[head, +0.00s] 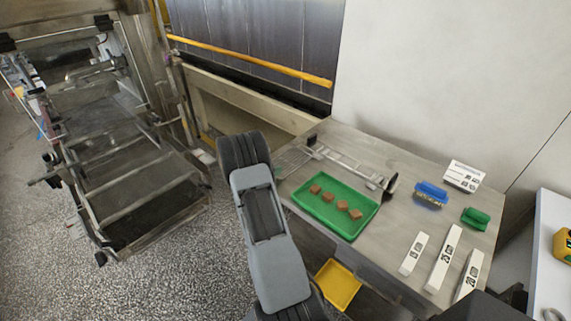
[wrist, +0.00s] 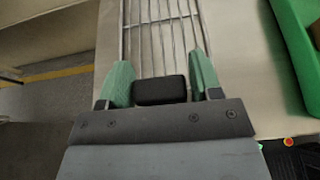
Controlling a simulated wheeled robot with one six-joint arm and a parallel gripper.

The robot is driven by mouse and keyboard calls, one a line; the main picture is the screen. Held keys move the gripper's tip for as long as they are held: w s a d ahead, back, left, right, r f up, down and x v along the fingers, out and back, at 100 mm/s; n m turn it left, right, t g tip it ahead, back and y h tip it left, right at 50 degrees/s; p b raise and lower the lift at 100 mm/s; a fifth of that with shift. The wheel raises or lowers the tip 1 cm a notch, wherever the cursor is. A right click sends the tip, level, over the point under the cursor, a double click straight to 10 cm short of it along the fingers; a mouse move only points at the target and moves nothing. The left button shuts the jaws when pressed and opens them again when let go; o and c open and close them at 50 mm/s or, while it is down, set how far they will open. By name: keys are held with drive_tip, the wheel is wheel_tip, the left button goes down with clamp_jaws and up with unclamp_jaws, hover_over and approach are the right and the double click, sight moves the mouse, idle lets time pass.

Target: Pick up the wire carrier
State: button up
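The wire carrier is a rack of thin parallel metal rods (wrist: 160,45) with a black grip block (wrist: 160,91) at its near end. In the wrist view the rods run away from my gripper (wrist: 162,72) over the pale tabletop. My two green fingers stand on either side of the block, very close to it. Whether they press on it I cannot tell. Part of the wire rods (head: 292,157) shows just right of the arm, at the table's left end.
A green tray (head: 325,222) with several brown pieces lies near the carrier. A metal ladder-like frame (head: 345,163) lies behind it. A blue brush (head: 431,193), a green item (head: 475,218) and white labelled blocks (head: 445,258) stand to the right. A yellow tray (head: 338,284) sits lower down.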

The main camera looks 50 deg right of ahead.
drive_tip(key=c, duration=0.8)
drive_tip(key=shift+o, duration=0.2)
drive_tip(key=shift+r, duration=0.1)
